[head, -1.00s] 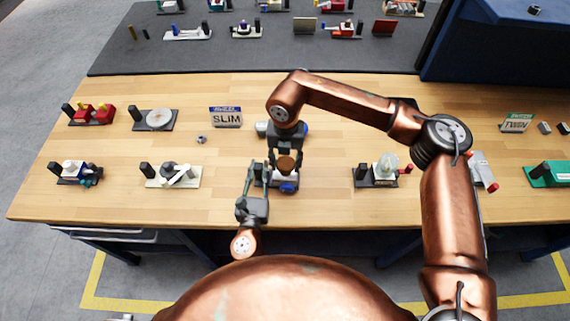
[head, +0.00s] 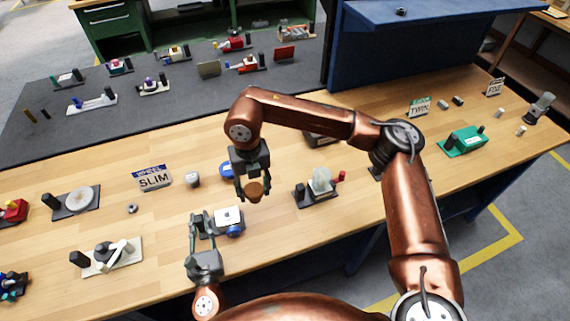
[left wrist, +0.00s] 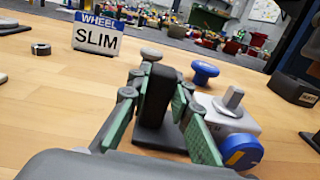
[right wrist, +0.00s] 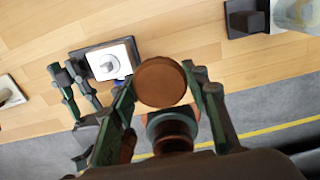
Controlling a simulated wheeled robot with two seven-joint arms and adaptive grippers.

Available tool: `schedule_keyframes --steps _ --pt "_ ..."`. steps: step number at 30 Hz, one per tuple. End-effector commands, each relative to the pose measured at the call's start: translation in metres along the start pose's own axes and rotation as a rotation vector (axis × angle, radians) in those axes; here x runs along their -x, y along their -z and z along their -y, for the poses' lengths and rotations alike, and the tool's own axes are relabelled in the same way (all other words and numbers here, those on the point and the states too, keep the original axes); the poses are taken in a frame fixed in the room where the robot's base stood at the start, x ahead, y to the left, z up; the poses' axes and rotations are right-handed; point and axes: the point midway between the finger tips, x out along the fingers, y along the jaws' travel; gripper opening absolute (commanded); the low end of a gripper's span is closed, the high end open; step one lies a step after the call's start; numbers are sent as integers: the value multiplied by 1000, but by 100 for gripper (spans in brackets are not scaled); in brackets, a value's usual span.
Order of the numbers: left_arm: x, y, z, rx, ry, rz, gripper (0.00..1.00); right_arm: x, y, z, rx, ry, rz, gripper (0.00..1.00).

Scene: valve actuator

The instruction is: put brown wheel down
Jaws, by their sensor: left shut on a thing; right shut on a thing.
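The brown wheel (head: 254,192) is held in the air by my right gripper (head: 253,186), above the table. It also shows between the fingers in the right wrist view (right wrist: 160,82). My left gripper (head: 203,225) is shut on the black post (left wrist: 158,93) of the valve actuator. The actuator has a white block (head: 229,216) with a bare stem (left wrist: 234,97) on top and a blue knob (left wrist: 241,152) on its side. The brown wheel is apart from the stem, up and to the right of the actuator in the head view.
A blue wheel (left wrist: 205,72) and a grey wheel (head: 193,179) lie behind the actuator, near the SLIM sign (head: 154,177). Bare wood shows between the two fixtures.

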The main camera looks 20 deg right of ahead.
Motion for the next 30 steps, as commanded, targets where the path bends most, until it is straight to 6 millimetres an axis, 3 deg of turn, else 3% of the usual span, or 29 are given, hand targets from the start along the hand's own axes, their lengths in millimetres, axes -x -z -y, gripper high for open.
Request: schedule_keyframes --steps 3,7,18,30 --pt "0 7 -1 -3 -1 -12 0 -12 7 32 12 5 5 13" --pt "0 7 0 -3 0 -12 0 -20 11 48 22 11 9 13" --pt "0 7 0 -2 0 -12 0 -76 12 51 23 11 9 13" --pt "0 7 0 -2 1 -12 0 -118 11 50 24 10 11 13"
